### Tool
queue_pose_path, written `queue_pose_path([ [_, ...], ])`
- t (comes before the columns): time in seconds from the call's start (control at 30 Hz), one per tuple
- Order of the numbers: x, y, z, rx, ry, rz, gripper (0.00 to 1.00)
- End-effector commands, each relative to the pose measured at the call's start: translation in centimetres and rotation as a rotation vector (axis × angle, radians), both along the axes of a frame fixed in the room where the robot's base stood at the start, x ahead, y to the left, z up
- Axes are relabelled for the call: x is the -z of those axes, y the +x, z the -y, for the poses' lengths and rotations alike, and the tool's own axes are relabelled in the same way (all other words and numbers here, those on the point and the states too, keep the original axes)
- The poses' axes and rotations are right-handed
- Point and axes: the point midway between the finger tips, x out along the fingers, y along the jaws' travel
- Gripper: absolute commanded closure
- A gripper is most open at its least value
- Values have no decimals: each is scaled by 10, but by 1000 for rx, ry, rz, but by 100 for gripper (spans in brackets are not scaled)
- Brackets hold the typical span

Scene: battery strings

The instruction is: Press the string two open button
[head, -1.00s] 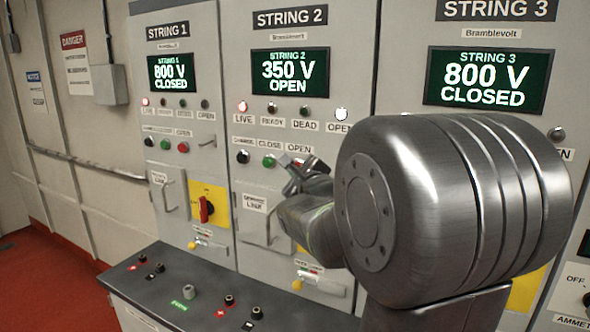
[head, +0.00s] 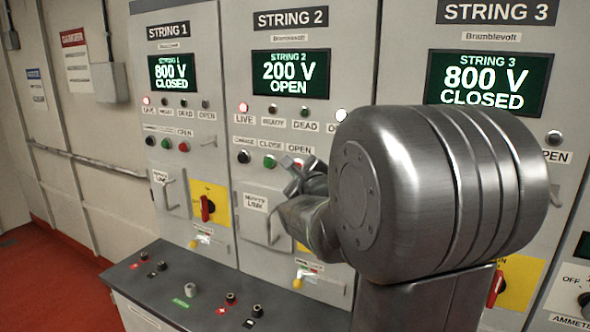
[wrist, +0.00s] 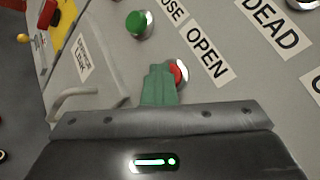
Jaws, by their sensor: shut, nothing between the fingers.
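The string two panel's display (head: 290,72) reads 200 V OPEN. Its red open button (wrist: 180,73) sits beside the OPEN label (wrist: 208,57) in the wrist view. My gripper (wrist: 161,72) is shut and empty, and its fingertips overlap the button's left side in that view. I cannot tell whether they touch it. In the head view my gripper (head: 289,163) is just below the OPEN label and covers much of the button. The green close button (head: 270,161) is left of it, and it also shows in the wrist view (wrist: 138,25).
The LIVE lamp (head: 243,107) glows red and the OPEN lamp (head: 341,115) glows white on string two. A service-link handle (head: 270,227) projects below the buttons. A grey desk (head: 215,275) with terminals juts out beneath. String one's and string three's displays read 800 V CLOSED.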

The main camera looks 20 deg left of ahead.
Motion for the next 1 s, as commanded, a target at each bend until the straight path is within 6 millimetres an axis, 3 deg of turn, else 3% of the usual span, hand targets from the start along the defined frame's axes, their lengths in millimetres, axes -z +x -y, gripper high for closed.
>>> queue_pose_path([
  [0.33, 3, -4, 0, 2, -1, -2, 100],
  [1.0, 1, -60, -4, 0, -2, -2, 100],
])
